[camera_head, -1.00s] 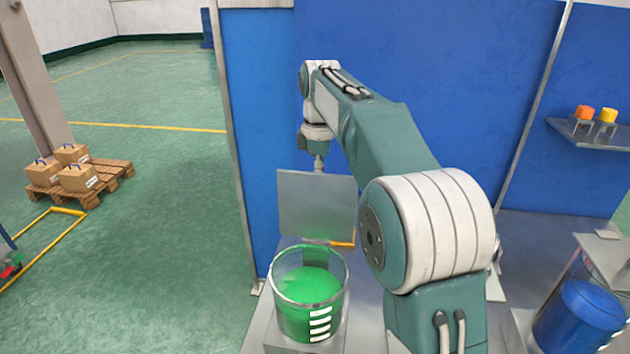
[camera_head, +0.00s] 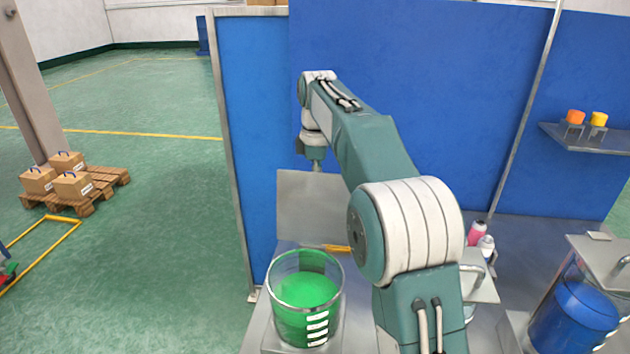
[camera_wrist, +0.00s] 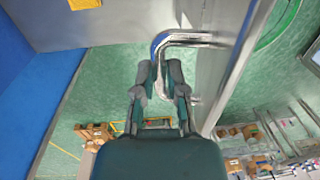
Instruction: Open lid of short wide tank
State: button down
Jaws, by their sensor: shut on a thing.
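The short wide tank (camera_head: 307,315) is a clear cylinder with green liquid and white level marks, at the lower middle of the head view. Its open top shows. The lid (camera_head: 308,205) is a flat grey square plate standing upright at the tank's far side. In the wrist view, the lid (camera_wrist: 222,60) is seen nearly edge-on, with a bent metal handle (camera_wrist: 185,38) on it. My gripper (camera_wrist: 160,75) is shut on the handle. In the head view my fingertips are hidden behind the lid.
A tank with blue liquid (camera_head: 575,318) and a closed grey lid (camera_head: 600,255) stands at right. Pink and white bottles (camera_head: 480,238) stand behind my arm. A blue wall panel (camera_head: 430,100) rises behind the bench. A shelf (camera_head: 590,140) holds orange and yellow caps.

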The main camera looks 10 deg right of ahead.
jog(key=c, duration=0.8)
grip_release()
jog(key=shift+w+d+f, duration=0.15)
jog(key=shift+w+d, duration=0.05)
jog(key=shift+w, duration=0.15)
jog(key=shift+o, duration=0.6)
jog(key=shift+w+d, duration=0.1)
jog(key=shift+w, duration=0.1)
jog(key=shift+s+a, duration=0.1)
jog(key=shift+a, duration=0.1)
notch_tip(320, 180, up, 7)
jog(key=shift+w, duration=0.35)
